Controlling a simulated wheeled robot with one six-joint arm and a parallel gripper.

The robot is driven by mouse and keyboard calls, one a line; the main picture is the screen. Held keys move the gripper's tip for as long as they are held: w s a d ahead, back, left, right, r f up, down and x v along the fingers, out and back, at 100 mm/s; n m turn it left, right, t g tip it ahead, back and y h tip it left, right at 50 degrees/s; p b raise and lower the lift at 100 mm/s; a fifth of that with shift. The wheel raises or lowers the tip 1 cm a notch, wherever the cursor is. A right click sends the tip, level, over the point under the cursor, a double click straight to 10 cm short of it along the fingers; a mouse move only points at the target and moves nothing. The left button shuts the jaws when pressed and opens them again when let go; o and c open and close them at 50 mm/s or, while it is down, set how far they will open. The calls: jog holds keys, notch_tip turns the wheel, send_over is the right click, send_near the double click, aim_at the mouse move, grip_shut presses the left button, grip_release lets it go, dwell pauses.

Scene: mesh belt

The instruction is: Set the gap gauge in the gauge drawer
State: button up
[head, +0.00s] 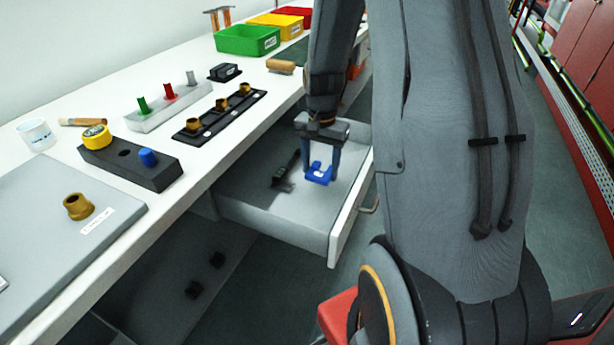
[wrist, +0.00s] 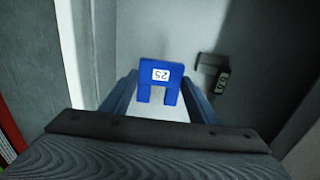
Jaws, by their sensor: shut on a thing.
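A blue gap gauge (wrist: 161,75) with a white label reading 25 is between my gripper's fingers in the wrist view. It also shows blue in the head view (head: 319,174). My gripper (head: 320,168) points down over the open gauge drawer (head: 285,215) and is shut on the gauge. The gauge is inside the drawer's outline, low over its floor; I cannot tell whether it touches. A dark tool (head: 286,173) lies in the drawer to the left of the gauge. It also shows in the wrist view (wrist: 215,75), with a label.
The white bench carries a black rack with brass pieces (head: 220,115), a dark block with a yellow and a blue knob (head: 130,163), and a green bin (head: 247,40). The drawer's front part is clear. Two small black blocks (head: 205,275) lie below.

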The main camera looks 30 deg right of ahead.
aim_at(319, 193)
jog(key=shift+f, duration=3.05)
jog(key=shift+f, duration=0.15)
jog(key=o, duration=1.2)
jog(key=shift+o, duration=0.2)
